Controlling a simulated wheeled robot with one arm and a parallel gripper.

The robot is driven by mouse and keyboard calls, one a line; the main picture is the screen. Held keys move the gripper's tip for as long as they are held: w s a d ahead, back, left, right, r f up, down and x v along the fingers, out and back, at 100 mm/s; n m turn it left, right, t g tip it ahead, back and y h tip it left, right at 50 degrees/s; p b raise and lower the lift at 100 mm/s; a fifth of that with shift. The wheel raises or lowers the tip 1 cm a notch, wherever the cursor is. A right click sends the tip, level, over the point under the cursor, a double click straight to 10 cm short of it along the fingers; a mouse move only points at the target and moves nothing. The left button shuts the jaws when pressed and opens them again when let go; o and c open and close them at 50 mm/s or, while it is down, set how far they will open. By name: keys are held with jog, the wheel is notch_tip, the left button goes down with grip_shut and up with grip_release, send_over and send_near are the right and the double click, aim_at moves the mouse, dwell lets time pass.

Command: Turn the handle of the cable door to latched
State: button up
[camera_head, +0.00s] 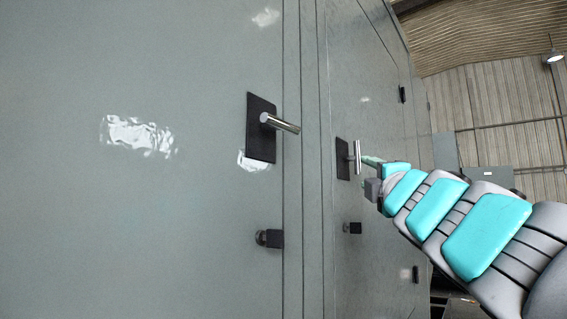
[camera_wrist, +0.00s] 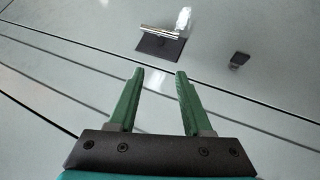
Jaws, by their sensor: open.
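Two door handles show on the grey enclosure in the head view; I cannot tell by marking which is the cable door. The left handle (camera_head: 280,123) has a black plate and a metal bar pointing right. The right handle (camera_head: 357,156) has a black plate and an upright bar. My gripper (camera_head: 372,162) is close to the right handle in this view, its fingertips partly unclear. In the wrist view my gripper (camera_wrist: 160,75) is open and empty, with two green fingers. A handle (camera_wrist: 160,31) lies beyond the fingertips, apart from them, its bar along the plate's length.
Black knobs stand below the left handle (camera_head: 271,238) and the right handle (camera_head: 353,228). One knob (camera_wrist: 239,60) is right of the handle in the wrist view. Door seams (camera_head: 303,150) run between the panels. A ceiling lamp (camera_head: 554,57) hangs far off.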

jog(key=s+a+r+n+g+y, duration=0.2)
jog(key=s+a+r+n+y, duration=0.35)
jog(key=r+n+y, duration=0.55)
jog(key=s+a+r+n+g+y, duration=0.3)
jog(key=s+a+r+n+y, duration=0.3)
jog(key=n, duration=0.8)
jog(key=n+g+h, duration=0.4)
jog(key=n+g, duration=0.2)
jog(key=n, duration=0.7)
send_near(285, 124)
jog(key=x, duration=0.3)
jog(key=p+x, duration=0.2)
jog(key=x, duration=0.4)
jog(key=shift+w+a, duration=0.3)
grip_shut()
